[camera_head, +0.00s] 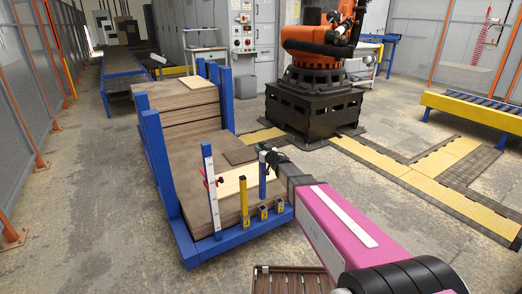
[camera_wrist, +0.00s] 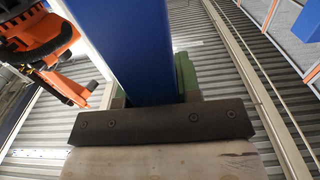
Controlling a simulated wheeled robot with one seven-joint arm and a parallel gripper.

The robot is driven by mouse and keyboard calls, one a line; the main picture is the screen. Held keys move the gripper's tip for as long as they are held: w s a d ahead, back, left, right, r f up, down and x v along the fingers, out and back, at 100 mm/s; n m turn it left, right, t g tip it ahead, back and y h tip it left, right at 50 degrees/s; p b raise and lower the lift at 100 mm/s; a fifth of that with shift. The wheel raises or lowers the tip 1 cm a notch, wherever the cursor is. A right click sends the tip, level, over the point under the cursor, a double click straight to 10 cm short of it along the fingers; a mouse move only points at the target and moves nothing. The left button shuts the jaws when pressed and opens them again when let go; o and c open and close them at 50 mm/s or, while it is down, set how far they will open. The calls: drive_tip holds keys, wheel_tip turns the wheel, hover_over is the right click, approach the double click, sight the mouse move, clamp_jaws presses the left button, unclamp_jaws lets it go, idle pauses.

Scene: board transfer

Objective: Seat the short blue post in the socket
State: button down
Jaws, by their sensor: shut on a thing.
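My gripper (camera_head: 264,152) is shut on a blue post (camera_head: 262,182), which hangs roughly upright below it. The lower end of the post appears just above or at the middle socket (camera_head: 263,213) on the front edge of the blue-framed cart. I cannot tell whether it has entered the socket. Similar sockets stand to its left (camera_head: 238,224) and right (camera_head: 280,207), with yellow markings. In the wrist view the blue post (camera_wrist: 118,45) fills the upper middle, behind a dark bar with screws. The wrist view does not show the socket.
A yellow post (camera_head: 244,196) stands close left of the held post. Stacked boards (camera_head: 185,105) lie between blue uprights (camera_head: 157,150). An orange robot (camera_head: 318,50) stands behind. Floor at right is open.

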hover_over(261, 175)
drive_tip(key=w, duration=0.3)
drive_tip(key=shift+w+f, duration=0.1)
drive_tip(key=shift+f, duration=8.05)
drive_tip(key=c, duration=0.7)
unclamp_jaws()
drive_tip(key=shift+c, duration=0.2)
